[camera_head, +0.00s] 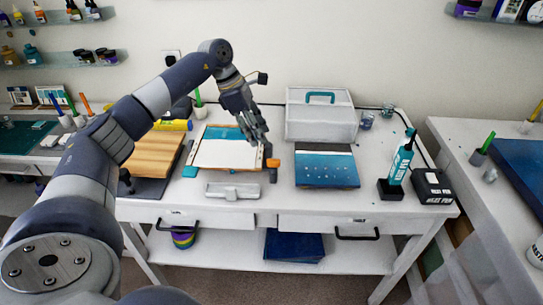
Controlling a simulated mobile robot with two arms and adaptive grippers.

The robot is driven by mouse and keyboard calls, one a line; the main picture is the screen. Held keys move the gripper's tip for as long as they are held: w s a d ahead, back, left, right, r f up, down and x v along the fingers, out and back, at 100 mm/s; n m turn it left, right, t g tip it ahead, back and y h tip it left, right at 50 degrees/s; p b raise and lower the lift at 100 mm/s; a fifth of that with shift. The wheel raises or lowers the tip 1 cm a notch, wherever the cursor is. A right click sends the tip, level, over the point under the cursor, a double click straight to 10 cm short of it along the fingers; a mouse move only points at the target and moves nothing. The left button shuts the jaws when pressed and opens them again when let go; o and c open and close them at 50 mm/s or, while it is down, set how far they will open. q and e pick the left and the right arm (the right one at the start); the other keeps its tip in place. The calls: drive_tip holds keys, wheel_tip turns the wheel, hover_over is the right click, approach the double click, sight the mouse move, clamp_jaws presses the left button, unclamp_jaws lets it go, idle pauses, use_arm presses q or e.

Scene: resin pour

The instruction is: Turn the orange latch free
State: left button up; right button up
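The orange latch (273,163) sits at the right edge of a wood-sided frame (226,162) that holds a white panel with a teal strip along its top. The frame lies on the white worktable. My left gripper (264,143) reaches down from above, its fingertips just above and slightly left of the latch. Whether they touch it, or how far apart they are, is too small to tell. My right gripper is not in view.
A wooden board (154,154) lies left of the frame and a grey-white scraper-like tool (233,191) in front. To the right are a blue panel (327,168), a white lidded box (320,121), a teal bottle (402,160) and a black box (432,186).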

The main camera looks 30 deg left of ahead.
sight(273, 160)
use_arm(q)
drive_tip(key=p+x, duration=0.3)
drive_tip(key=x, duration=0.5)
drive_tip(key=shift+w+d+f, duration=0.15)
drive_tip(key=shift+d+f, duration=0.1)
drive_tip(key=shift+f, duration=0.05)
drive_tip(key=shift+w+d+f, duration=0.15)
drive_tip(key=shift+d+f, duration=0.05)
drive_tip(key=shift+f, duration=0.5)
clamp_jaws()
